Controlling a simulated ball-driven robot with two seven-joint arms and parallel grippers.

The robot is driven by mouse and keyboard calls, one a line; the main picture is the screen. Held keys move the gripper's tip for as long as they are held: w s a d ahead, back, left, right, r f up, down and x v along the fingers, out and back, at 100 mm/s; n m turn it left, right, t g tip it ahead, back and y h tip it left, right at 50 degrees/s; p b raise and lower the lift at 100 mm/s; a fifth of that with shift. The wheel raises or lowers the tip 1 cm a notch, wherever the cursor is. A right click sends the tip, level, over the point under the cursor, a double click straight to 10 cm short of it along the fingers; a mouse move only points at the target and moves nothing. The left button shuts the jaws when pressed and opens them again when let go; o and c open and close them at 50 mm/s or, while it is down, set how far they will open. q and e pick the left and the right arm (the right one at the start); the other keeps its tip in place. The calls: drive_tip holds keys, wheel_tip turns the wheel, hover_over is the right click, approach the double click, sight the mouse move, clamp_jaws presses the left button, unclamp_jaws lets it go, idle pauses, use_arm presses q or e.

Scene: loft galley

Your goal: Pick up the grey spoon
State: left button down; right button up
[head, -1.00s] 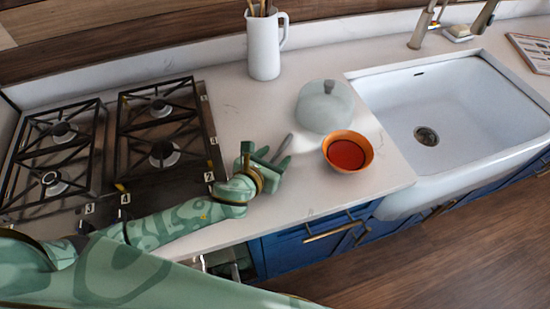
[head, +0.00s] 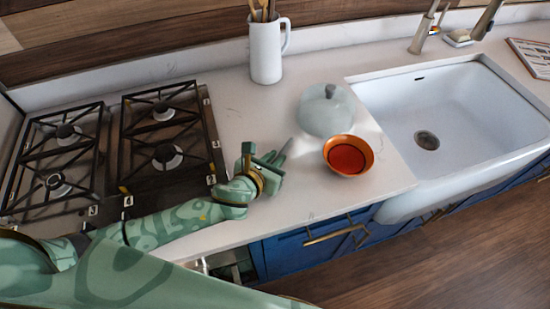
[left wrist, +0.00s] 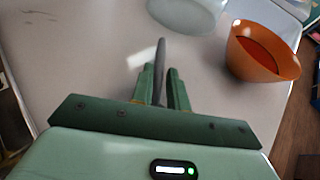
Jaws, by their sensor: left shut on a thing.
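The grey spoon (left wrist: 160,62) lies between the two green fingers of my left gripper (left wrist: 160,85) in the left wrist view. Its grey length sticks out beyond the fingertips; the rest is hidden between the fingers. In the head view my left gripper (head: 274,163) is low over the white counter, left of the orange bowl, with the spoon's tip (head: 287,145) just showing past the fingers. The gripper is shut on the spoon. I cannot tell whether the spoon still touches the counter. My right gripper is not in view.
An orange bowl (head: 362,168) with red inside stands just right of the gripper. A pale domed lid or pot (head: 327,112) is behind it. The stove (head: 110,150) is left, the sink (head: 440,120) right, and a white jug of utensils (head: 265,52) at the back.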

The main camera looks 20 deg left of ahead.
use_arm(q)
drive_tip(key=s+d+r+p, duration=0.4)
drive_tip(key=s+d+r, duration=0.4)
drive_tip(key=s+r, duration=0.3)
drive_tip(key=shift+s+r, duration=0.25)
drive_tip(key=shift+r, duration=0.2)
drive_tip(key=shift+a, duration=0.1)
drive_tip(key=shift+c, duration=2.2)
unclamp_jaws()
